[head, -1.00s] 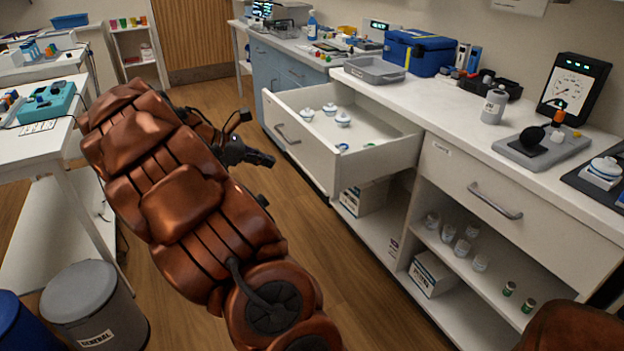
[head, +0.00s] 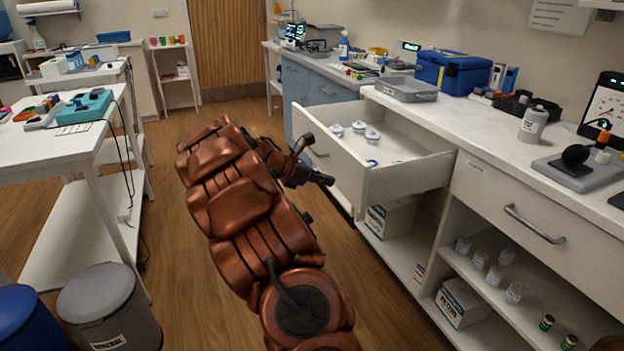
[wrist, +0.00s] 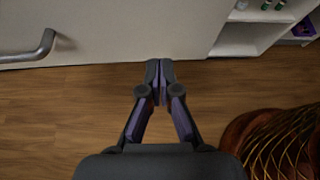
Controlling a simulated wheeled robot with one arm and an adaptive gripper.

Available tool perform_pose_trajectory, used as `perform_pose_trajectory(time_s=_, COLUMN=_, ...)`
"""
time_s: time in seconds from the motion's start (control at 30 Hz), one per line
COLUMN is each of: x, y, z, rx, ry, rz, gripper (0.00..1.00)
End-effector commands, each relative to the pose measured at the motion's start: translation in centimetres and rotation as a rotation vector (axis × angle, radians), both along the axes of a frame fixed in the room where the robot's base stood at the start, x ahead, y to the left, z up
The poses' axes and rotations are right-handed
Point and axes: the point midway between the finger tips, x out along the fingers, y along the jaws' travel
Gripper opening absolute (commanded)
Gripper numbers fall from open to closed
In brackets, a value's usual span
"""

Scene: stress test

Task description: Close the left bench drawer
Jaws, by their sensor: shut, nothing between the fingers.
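The left bench drawer (head: 408,180) is pulled well out from the white bench and holds several small white lidded pots. In the wrist view its pale front (wrist: 130,30) fills the top, with a grey bar handle (wrist: 32,48) at the left. My gripper (head: 328,180) is in front of the drawer front in the head view, partly covering it. In the wrist view my gripper (wrist: 159,64) is shut and empty, its tips at the lower edge of the drawer front, right of the handle. I cannot tell whether they touch it.
A closed drawer (head: 540,215) is at the right, above shelves with jars and boxes. A white table (head: 50,150) stands at the left, with a grey bin (head: 105,305) and a blue bin (head: 25,320) near it. The wooden floor between is clear.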

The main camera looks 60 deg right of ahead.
Motion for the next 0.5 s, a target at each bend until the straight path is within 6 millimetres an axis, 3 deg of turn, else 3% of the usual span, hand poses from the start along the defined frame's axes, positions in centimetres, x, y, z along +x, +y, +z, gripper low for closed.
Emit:
perform_pose_trajectory(time_s=0.2, x=-1.7, y=-2.5, z=-0.4, rx=-0.001, ry=-0.001, rz=-0.001, gripper=0.0)
perform_pose_trajectory(time_s=0.5, x=-2.5, y=-3.7, z=-0.3, rx=0.0, ry=0.0, rz=0.0, gripper=0.0)
